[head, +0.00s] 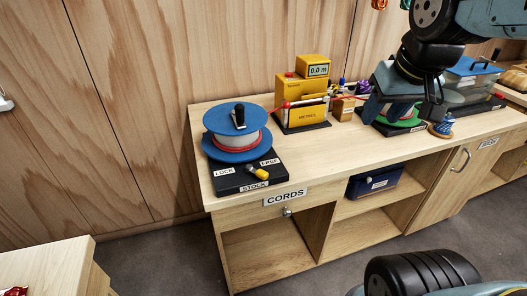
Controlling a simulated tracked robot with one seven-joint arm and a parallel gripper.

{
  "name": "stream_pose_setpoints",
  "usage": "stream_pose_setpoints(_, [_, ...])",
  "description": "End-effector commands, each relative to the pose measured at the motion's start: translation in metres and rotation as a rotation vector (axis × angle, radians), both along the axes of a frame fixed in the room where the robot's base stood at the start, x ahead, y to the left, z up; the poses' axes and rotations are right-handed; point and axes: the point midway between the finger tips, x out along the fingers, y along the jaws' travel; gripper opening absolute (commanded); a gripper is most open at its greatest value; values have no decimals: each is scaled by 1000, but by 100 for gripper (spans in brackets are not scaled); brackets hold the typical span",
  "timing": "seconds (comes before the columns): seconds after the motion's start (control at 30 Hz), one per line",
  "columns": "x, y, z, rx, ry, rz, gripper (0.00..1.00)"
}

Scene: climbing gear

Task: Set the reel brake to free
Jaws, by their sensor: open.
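A reel (236,122) with blue flanges, a pale drum and a black crank stands on a black base (226,186) at the left end of the bench. The base carries the labels LOCK on the left, FREE (270,162) on the right and STOCK in front. A small brake lever (259,174) with a yellow tip sits between LOCK and FREE, its tip pointing to the front right; I cannot tell its exact setting. My gripper (405,108) is open, well to the right of this reel, above or in front of a green reel (416,122) that it partly hides.
A yellow meter (303,90) reading 0.0 m stands between the reels. A red cord (345,97) runs near it. A clear bin (468,82) stands at the back right. A blue box (375,181) sits on the shelf below. The bench front between the reels is clear.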

Motion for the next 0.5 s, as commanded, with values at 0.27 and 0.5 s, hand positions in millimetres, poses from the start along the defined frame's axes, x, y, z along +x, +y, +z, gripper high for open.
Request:
stream_pose_setpoints(0.27, [49,53,-16,-51,125,233,51])
stream_pose_setpoints(0.5, [82,110,-40,-101,223,432,51])
